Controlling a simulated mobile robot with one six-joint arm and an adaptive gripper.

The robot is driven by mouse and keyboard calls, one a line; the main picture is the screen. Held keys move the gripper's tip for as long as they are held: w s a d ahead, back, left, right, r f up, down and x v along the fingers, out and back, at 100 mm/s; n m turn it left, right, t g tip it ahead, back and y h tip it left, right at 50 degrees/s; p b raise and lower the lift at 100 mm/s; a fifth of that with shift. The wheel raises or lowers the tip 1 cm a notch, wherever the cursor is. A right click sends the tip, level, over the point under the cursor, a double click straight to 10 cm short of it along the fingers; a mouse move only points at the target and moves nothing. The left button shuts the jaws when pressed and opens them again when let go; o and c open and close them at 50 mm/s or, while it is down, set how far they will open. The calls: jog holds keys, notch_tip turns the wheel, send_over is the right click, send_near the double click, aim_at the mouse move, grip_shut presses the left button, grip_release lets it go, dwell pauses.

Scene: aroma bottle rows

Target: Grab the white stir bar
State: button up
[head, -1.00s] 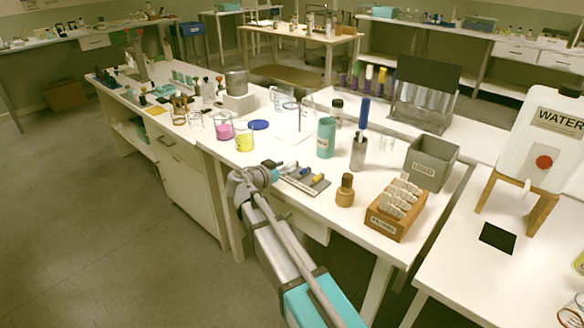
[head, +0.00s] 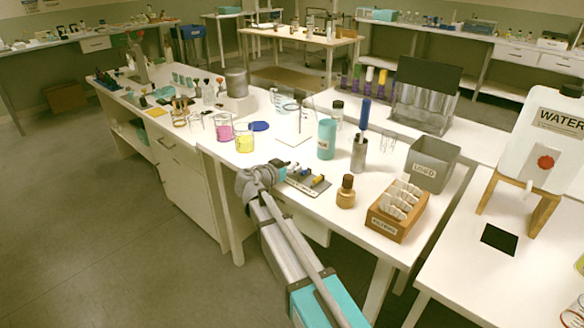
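A small grey tray (head: 306,182) lies near the front edge of the white bench. My gripper (head: 278,164) is at the tray's left end, low over the bench. My wrist covers most of it, so I cannot see whether its fingers are open or hold anything.
Beakers with pink (head: 224,131) and yellow liquid (head: 245,142) stand left of my gripper.

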grip_shut()
jog(key=shift+r, duration=0.1)
jog(key=f+v, duration=0.3)
jog(key=v, duration=1.4)
jog(key=shift+s+a, duration=0.35)
jog(key=shift+s, duration=0.25)
jog(key=shift+f, duration=0.1)
